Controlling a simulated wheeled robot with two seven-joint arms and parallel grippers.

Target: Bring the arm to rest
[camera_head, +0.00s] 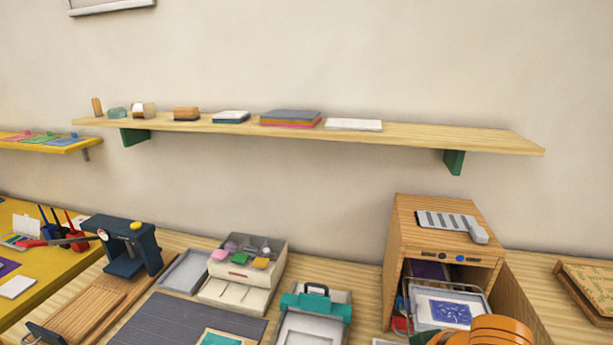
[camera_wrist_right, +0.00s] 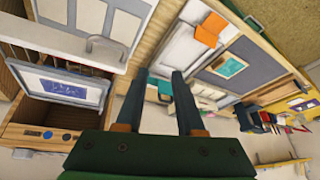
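My right gripper (camera_wrist_right: 158,80) shows in the right wrist view with its two dark fingers apart and nothing between them. It is in the air above the bench, and the wooden cabinet (camera_wrist_right: 22,108) lies to its left in that view. The gripper itself is not seen in the head view. My left gripper is in neither view. The wooden cabinet (camera_head: 398,235) stands at the right in the head view, with a framed tray bearing a blue print (camera_head: 449,312) at its open front. The tray also shows in the wrist view (camera_wrist_right: 62,86).
A wall shelf (camera_head: 430,135) holds small blocks and pads. On the bench are a dark blue press (camera_head: 122,245), a drawer box (camera_head: 238,285) with coloured pads, a teal-clamped device (camera_head: 316,305) and a grey mat (camera_head: 185,320). A grey slatted piece (camera_head: 448,221) lies on the cabinet.

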